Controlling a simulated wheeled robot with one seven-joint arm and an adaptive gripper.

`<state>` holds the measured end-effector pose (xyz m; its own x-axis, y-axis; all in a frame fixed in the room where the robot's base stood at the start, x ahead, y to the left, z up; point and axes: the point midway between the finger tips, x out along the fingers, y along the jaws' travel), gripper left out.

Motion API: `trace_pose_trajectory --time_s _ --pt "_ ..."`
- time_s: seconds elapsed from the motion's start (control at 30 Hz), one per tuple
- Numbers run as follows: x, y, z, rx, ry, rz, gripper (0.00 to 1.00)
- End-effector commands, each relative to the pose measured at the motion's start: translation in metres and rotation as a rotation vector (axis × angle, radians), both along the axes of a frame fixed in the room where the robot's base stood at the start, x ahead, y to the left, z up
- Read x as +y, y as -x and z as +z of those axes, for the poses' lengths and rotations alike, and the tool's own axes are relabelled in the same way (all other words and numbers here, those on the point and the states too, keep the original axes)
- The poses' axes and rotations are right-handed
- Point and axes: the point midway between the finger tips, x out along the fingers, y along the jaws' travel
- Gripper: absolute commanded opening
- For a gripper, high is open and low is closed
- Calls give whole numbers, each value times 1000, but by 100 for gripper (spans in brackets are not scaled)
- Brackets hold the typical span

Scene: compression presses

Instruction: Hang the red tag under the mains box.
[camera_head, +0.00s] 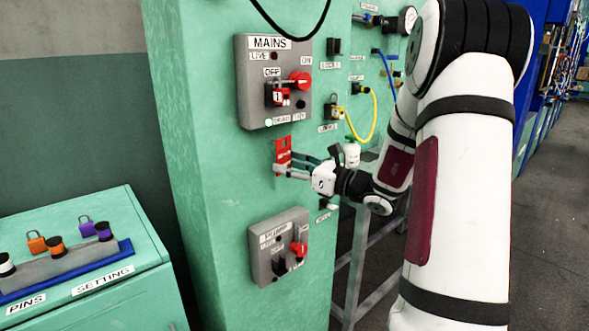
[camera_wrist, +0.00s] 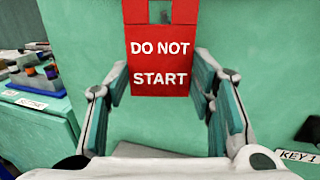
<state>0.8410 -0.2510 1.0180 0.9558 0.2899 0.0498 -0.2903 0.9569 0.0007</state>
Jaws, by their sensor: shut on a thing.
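The red tag (camera_head: 283,150) reads DO NOT START in the wrist view (camera_wrist: 160,62). It is upright against or just in front of the green press column, a little below the grey mains box (camera_head: 246,85). My gripper (camera_head: 284,166) is shut on the tag, with a finger at each side edge in the wrist view (camera_wrist: 161,82). The tag's top has a slot, partly cut off by the wrist frame's edge. I cannot tell whether the tag touches a hook.
The mains box carries a red switch (camera_head: 300,79) and a red padlock-like piece (camera_head: 281,97). A second grey box (camera_head: 279,262) is below the tag. A yellow cable (camera_head: 374,118) hangs to the right. A green cabinet (camera_head: 90,283) with pins stands at lower left.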

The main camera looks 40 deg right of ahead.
Motion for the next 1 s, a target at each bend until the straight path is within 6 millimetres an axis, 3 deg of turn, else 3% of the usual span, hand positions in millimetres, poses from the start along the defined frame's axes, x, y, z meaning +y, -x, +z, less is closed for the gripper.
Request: trace_pose_trajectory --time_s 0.5,1.0 --pt "1 -26 -7 0 0 2 34" --pt "2 -32 -12 -1 0 1 34"
